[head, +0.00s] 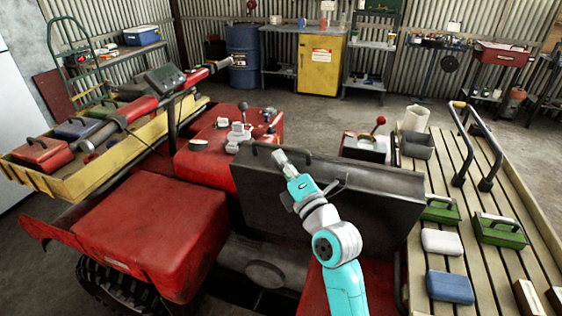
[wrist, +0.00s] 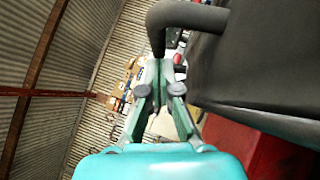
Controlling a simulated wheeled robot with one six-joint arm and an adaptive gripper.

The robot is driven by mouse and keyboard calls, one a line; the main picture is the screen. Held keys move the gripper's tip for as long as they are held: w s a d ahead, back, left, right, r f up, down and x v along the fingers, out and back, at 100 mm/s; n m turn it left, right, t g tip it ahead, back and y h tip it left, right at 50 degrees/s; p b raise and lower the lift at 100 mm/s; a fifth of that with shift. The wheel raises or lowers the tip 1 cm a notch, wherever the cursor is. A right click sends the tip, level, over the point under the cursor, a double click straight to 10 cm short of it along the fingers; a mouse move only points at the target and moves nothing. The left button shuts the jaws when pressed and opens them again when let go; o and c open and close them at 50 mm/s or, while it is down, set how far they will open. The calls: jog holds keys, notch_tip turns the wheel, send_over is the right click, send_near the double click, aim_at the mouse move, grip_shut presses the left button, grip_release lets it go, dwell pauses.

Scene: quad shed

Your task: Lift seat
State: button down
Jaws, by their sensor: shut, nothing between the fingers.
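The black seat (head: 350,205) is in the middle of the red quad in the head view, its broad dark face toward me and tilted up, with an open dark space in front of its lower edge. My gripper (head: 281,158) is shut and empty at that top edge, near the handle. In the wrist view the shut fingers (wrist: 163,72) are just below the bent black handle (wrist: 185,20), and the seat (wrist: 260,60) fills the right side. I cannot tell whether the fingers touch it.
A red fender (head: 150,225) is left of the seat, and a dark cylinder (head: 265,272) lies in the open space. A yellow rack (head: 60,180) holds several cases at left. A slatted rack (head: 470,190) with boxes is at right. A yellow cabinet (head: 320,65) stands behind, beyond open floor.

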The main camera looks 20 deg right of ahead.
jog(key=w+d, duration=0.1)
jog(key=w, duration=0.1)
jog(key=w+d+r+m+g, duration=0.1)
jog(key=w+d, duration=0.1)
jog(key=w+d+r+m+h, duration=0.1)
jog(key=w, duration=0.1)
jog(key=shift+d+r+g, duration=0.15)
jog(key=shift+d+g, duration=0.1)
jog(key=shift+g, duration=0.05)
jog(key=shift+a, duration=0.1)
